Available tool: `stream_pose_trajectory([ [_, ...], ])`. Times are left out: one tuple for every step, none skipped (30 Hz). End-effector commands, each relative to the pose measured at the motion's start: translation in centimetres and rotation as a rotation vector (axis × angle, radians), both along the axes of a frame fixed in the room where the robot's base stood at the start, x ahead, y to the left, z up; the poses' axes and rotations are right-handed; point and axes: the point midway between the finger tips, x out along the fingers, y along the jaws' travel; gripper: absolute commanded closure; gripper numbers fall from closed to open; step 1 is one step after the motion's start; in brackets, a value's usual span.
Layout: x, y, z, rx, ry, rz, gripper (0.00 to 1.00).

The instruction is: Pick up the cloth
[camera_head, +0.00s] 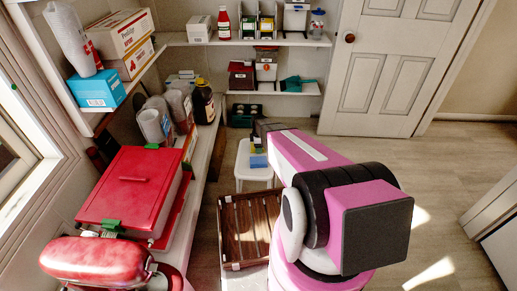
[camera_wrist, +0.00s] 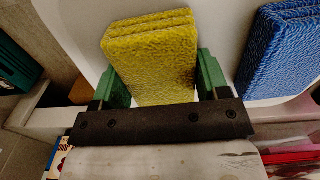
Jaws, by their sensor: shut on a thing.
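A yellow, folded, rough-textured cloth (camera_wrist: 152,62) stands between the two green fingers of my gripper (camera_wrist: 160,80) in the wrist view. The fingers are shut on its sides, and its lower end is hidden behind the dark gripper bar. A similar blue folded cloth (camera_wrist: 282,50) lies to the right, apart from the fingers. In the head view the blue cloth (camera_head: 258,161) shows on a small white stool (camera_head: 243,174). My pink arm hides much of the gripper there. I cannot tell whether the yellow cloth touches the stool.
A wooden slatted crate (camera_head: 235,232) stands on the floor in front of the stool. Shelves with a red lidded box (camera_head: 135,185) and bottles run along the left. A white door (camera_head: 395,65) is at the back. Floor to the right is clear.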

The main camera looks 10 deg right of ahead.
Motion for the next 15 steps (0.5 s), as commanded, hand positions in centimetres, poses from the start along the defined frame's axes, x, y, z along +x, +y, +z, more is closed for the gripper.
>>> stream_pose_trajectory([
  [0.0,0.0,0.0,0.000,0.000,0.000,0.54],
  [0.0,0.0,0.0,0.000,0.000,0.000,0.54],
  [0.0,0.0,0.0,0.000,0.000,0.000,0.55],
  [0.0,0.0,0.0,0.000,0.000,0.000,0.55],
  [0.0,0.0,0.1,0.000,0.000,0.000,0.55],
  [0.0,0.0,0.2,0.000,0.000,0.000,0.55],
  [0.0,0.0,0.3,0.000,0.000,0.000,0.55],
  [0.0,0.0,0.4,0.000,0.000,0.000,0.55],
  [0.0,0.0,0.6,0.000,-0.001,0.000,0.55],
  [-0.1,0.0,0.9,0.000,-0.001,0.000,0.55],
  [-0.1,0.0,1.1,0.000,-0.001,0.000,0.55],
  [-0.1,0.0,1.6,0.000,-0.002,0.000,0.55],
  [-0.1,0.0,2.1,0.000,-0.002,0.000,0.55],
  [-0.1,0.0,2.5,0.000,-0.002,0.000,0.55],
  [-0.1,0.0,3.3,0.000,-0.002,0.000,0.55],
])
